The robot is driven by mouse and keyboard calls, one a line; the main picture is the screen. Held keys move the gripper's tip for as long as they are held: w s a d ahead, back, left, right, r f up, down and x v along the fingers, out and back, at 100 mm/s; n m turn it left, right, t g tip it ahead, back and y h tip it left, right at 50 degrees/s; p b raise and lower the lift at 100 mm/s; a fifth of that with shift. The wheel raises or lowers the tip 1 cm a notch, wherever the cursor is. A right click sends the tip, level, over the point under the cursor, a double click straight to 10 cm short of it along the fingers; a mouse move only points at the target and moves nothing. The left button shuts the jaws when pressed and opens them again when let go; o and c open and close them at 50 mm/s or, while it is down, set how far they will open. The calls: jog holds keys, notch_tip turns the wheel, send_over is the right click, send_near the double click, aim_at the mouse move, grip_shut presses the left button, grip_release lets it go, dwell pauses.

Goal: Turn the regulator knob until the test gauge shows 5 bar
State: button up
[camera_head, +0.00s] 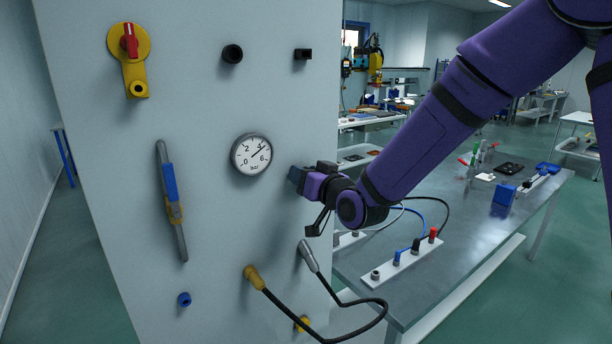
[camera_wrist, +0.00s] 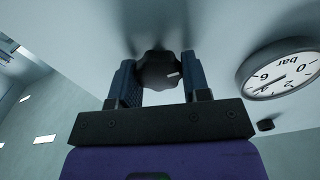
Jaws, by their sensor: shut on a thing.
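The regulator knob (camera_wrist: 158,66) is black, with a white mark on its face pointing right in the wrist view. My gripper (camera_wrist: 160,82) is shut on it, one finger on each side. In the head view my gripper (camera_head: 296,178) is against the panel, and the knob is hidden behind the fingers. The test gauge (camera_head: 251,154) is round and white, marked in bar, just left of my gripper. Its needle points up and right, between 4 and 6, near 5; the exact value is hard to read. The gauge also shows in the wrist view (camera_wrist: 280,70), seen upside down.
The grey panel (camera_head: 215,240) also carries a yellow valve with a red handle (camera_head: 130,45), a blue lever (camera_head: 170,185), black fittings (camera_head: 232,54) and a yellow plug with a black cable (camera_head: 255,277). A bench (camera_head: 450,275) stands right, below my arm.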

jog(key=shift+f+n, duration=0.1)
jog(key=shift+n, duration=0.4)
jog(key=o, duration=0.9)
jog(key=v, duration=1)
jog(key=shift+s+d, duration=0.25)
jog(key=shift+s, duration=0.1)
